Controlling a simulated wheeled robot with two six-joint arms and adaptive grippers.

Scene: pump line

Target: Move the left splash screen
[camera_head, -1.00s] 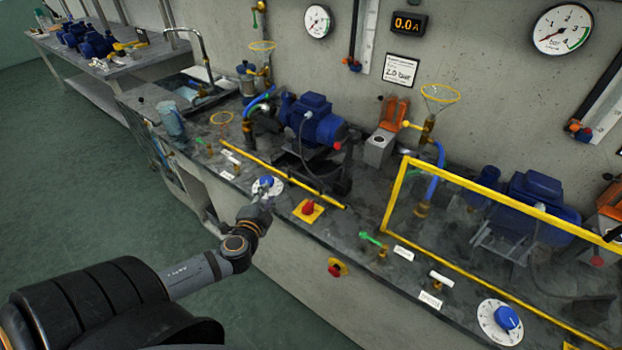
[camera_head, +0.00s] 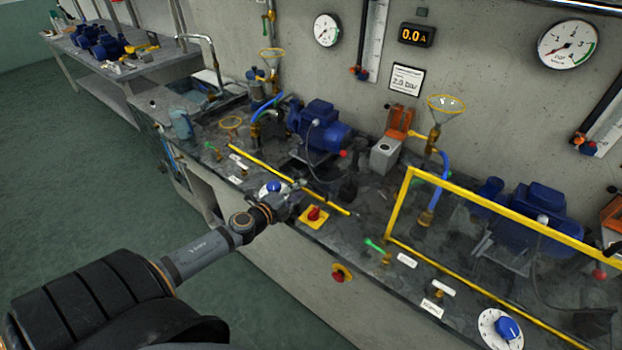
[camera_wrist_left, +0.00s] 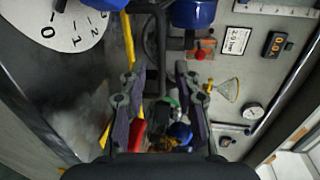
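In the head view, a yellow rail (camera_head: 262,165) runs along the bench in front of the left blue pump (camera_head: 320,127). It is the only part of the left splash screen I can make out; no raised frame shows above it. The rail also shows in the wrist view (camera_wrist_left: 129,42), left of the fingers. My left gripper (camera_head: 296,188) is low over the bench beside the rail, near the blue-knobbed dial. In the left wrist view its fingers (camera_wrist_left: 160,75) are apart, with nothing clearly between them. Whether they touch the rail cannot be told. My right gripper is out of view.
The right splash screen's yellow frame (camera_head: 402,205) stands upright before the right pump (camera_head: 540,218). A blue-knobbed dial (camera_head: 270,187), a red switch on a yellow plate (camera_head: 314,216) and a green-handled valve (camera_head: 375,245) are near the gripper. Open floor lies left of the bench.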

